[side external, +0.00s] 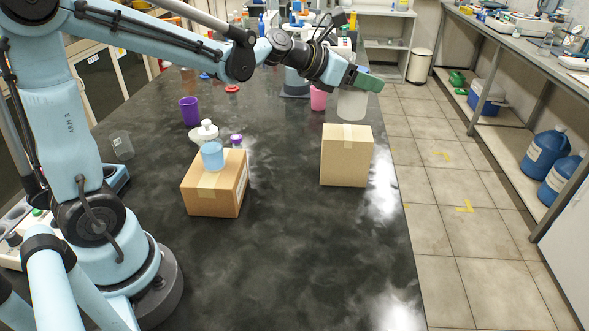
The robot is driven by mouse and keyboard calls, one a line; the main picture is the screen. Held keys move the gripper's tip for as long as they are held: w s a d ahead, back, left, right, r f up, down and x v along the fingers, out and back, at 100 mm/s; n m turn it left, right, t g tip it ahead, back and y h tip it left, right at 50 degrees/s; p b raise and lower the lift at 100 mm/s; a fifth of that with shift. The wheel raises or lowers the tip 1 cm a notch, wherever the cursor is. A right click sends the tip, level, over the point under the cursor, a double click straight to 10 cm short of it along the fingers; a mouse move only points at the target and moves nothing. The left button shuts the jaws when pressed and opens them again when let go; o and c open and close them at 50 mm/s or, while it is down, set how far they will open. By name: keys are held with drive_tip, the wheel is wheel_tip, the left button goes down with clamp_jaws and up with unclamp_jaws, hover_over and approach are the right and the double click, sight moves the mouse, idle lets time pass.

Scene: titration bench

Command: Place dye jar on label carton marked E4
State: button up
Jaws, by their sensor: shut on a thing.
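My gripper (364,82), with green and blue fingers, is shut on a pale, whitish jar (352,105), which I take to be the dye jar. The jar hangs upright just above or behind the right carton (346,162); from this one view I cannot tell which, or whether it touches. A second carton (205,202) sits to the left, with a bottle of blue liquid and a white cap (212,155) on top. No E4 marking is readable on either carton from here.
A purple cup (190,111), a clear beaker (122,146), a purple-capped container (236,140) and a pink cup (319,98) stand on the dark bench (290,250). The bench front is clear. Its right edge drops to the tiled floor.

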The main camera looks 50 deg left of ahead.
sight(360, 96)
drive_tip(key=shift+w+a+f, duration=0.15)
drive_tip(key=shift+a+f, duration=0.15)
drive_tip(key=shift+f, duration=1.85)
drive_tip(key=o, duration=1.1)
drive_tip(key=shift+f, duration=0.1)
drive_tip(key=shift+o, duration=0.2)
